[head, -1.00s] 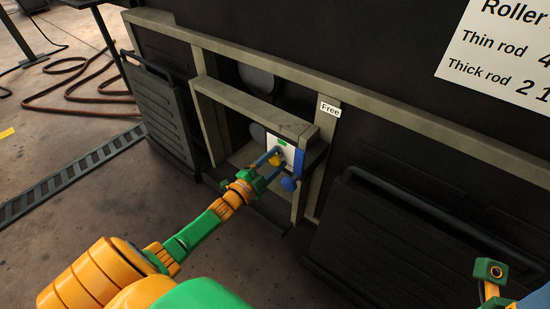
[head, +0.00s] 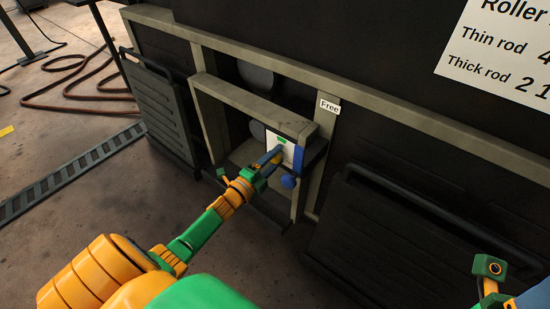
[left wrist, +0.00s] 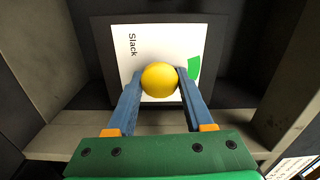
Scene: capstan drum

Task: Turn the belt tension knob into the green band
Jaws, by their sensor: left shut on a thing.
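The yellow belt tension knob (left wrist: 160,78) sits on a white plate (left wrist: 158,40), marked "Slack" and carrying a green band (left wrist: 194,68). My left gripper (left wrist: 160,76) is shut on the knob, one blue finger on each side. In the left wrist view the "Slack" lettering runs sideways, left of the knob, and the green band is to its right. In the head view the left gripper (head: 273,158) reaches the plate (head: 289,152) below the green band (head: 282,141), and its fingers mostly hide the knob. No pointer on the knob can be made out.
A grey frame (head: 250,102) surrounds the recess with the plate. A blue knob (head: 288,181) is just below the plate. A "Free" label (head: 330,107) is on the post to the right. Dark panels with handles flank the recess. Part of my right arm shows at lower right.

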